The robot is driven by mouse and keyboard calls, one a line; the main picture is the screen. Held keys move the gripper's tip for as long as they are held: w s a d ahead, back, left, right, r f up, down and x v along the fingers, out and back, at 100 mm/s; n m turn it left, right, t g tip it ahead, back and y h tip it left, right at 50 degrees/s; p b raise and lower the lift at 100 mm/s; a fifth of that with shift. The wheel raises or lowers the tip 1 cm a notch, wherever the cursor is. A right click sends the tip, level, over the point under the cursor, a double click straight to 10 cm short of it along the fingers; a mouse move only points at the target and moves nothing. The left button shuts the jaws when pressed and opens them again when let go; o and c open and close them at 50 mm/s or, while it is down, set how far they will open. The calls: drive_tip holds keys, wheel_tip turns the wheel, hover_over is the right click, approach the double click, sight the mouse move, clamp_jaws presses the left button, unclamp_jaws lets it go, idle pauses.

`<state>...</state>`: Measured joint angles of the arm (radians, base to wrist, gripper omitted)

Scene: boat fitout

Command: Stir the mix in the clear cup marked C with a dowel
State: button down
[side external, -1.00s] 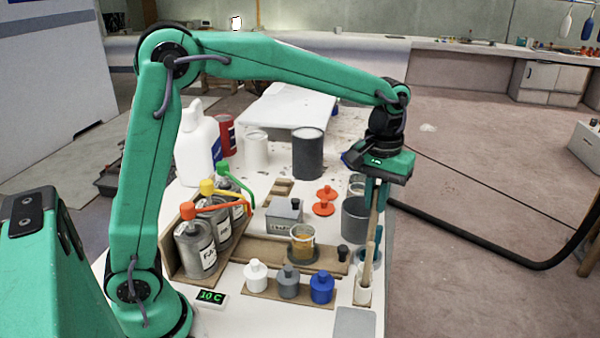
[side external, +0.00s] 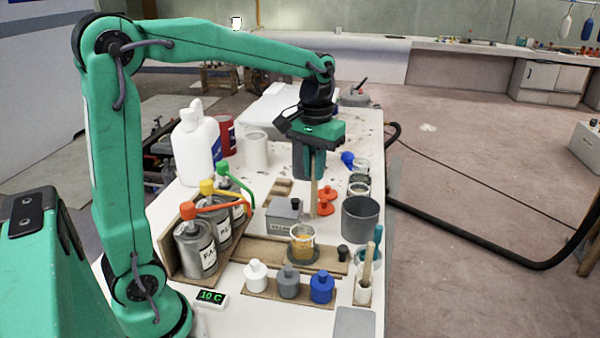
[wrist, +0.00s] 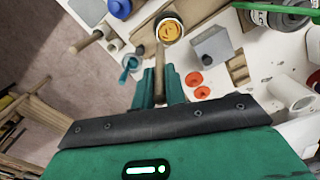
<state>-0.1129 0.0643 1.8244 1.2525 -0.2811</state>
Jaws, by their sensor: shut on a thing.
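My gripper (side external: 311,165) is shut on a wooden dowel (side external: 313,198), which hangs upright below the jaws. In the wrist view the dowel (wrist: 160,60) runs forward from between the green fingers (wrist: 159,88). A clear cup (side external: 302,243) with an amber mix stands on a dark round base on the brown board. It also shows in the wrist view (wrist: 169,29). I cannot read a letter on it. In the side view the dowel's lower end appears above and behind the cup, apart from it. In the wrist view the dowel's far end appears close to the cup's rim.
A white holder (side external: 363,292) with another dowel stands at the front right. Metal cans (side external: 196,248) with coloured pump tops stand left. White, grey and blue (side external: 321,288) bottles line the front. A grey box (side external: 284,216) and grey pot (side external: 360,219) flank the cup.

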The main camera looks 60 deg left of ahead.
drive_tip(key=shift+s+a+r, duration=0.2)
drive_tip(key=shift+s+a, duration=0.6)
drive_tip(key=shift+a, duration=0.2)
drive_tip(key=shift+f, duration=0.2)
wheel_tip(320, 180, down, 11)
drive_tip(key=shift+f, duration=0.15)
idle(1.1)
drive_tip(key=shift+w+a, duration=0.1)
idle(0.5)
